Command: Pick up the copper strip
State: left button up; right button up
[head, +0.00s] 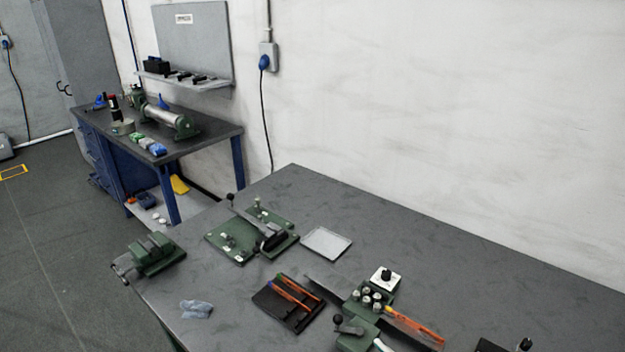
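A long flat orange-copper piece (415,327) lies at the lower right on the grey table, running from a green device (372,300) down toward the bottom edge. It looks like the copper strip, but I cannot tell for certain at this size. A dark flat bar lies along its near side. Neither of my grippers is in the head view.
A dark tray (270,305) with orange-handled tools lies left of the device. A green plate fixture (230,238), silvery tray (326,242), green vise (150,256) and grey-blue cloth (196,309) are on the table (480,262). Its back right is clear. A second bench (215,134) stands behind.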

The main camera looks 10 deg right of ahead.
aim_at(398, 315)
jog(key=k+j, duration=0.25)
jog(key=k, duration=0.2)
jog(key=k+j, duration=0.3)
jog(key=k, duration=0.2)
